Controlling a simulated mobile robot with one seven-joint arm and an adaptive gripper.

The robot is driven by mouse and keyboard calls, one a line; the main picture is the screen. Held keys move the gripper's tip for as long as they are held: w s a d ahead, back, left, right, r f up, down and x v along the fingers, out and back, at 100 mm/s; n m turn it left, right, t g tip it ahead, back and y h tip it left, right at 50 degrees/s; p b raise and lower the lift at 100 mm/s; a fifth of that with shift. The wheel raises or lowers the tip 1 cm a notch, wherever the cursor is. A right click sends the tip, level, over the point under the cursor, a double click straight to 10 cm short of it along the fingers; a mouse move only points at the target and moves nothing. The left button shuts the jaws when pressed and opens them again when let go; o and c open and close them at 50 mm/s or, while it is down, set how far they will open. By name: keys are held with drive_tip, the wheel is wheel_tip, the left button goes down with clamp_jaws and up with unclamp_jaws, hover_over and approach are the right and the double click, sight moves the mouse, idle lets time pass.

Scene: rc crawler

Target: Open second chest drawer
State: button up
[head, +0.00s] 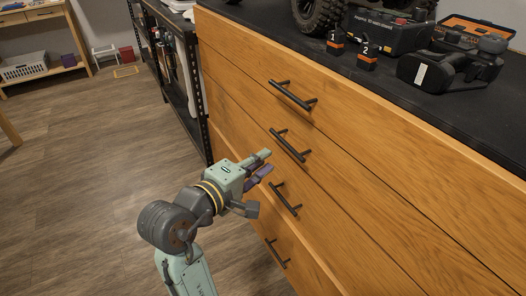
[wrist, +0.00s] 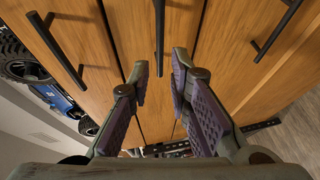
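The wooden chest (head: 375,130) has several drawers stacked one above another, each with a black bar handle. The second drawer's handle (head: 289,144) is just up and right of my gripper (head: 265,162) in the head view. In the wrist view my gripper (wrist: 160,72) is open, with its purple-padded fingers apart and nothing held. The second drawer's handle (wrist: 160,38) lies in line with the gap between the fingertips. Its lower end shows between the tips; I cannot tell how deep it sits. The second drawer looks shut.
The top drawer's handle (head: 293,95) and third drawer's handle (head: 285,199) are close above and below. The black chest top holds a crawler wheel (head: 318,16), a tool (head: 452,68) and numbered batteries (head: 367,54). A black shelf (head: 180,75) stands left. The floor (head: 80,180) is clear.

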sight(285, 145)
drive_tip(key=p+x, duration=0.1)
drive_tip(key=x, duration=0.9)
drive_tip(key=shift+w+d+f, duration=0.1)
drive_tip(key=shift+w+d, duration=0.15)
drive_tip(key=shift+d, duration=0.05)
drive_tip(key=shift+c, duration=0.4)
clamp_jaws()
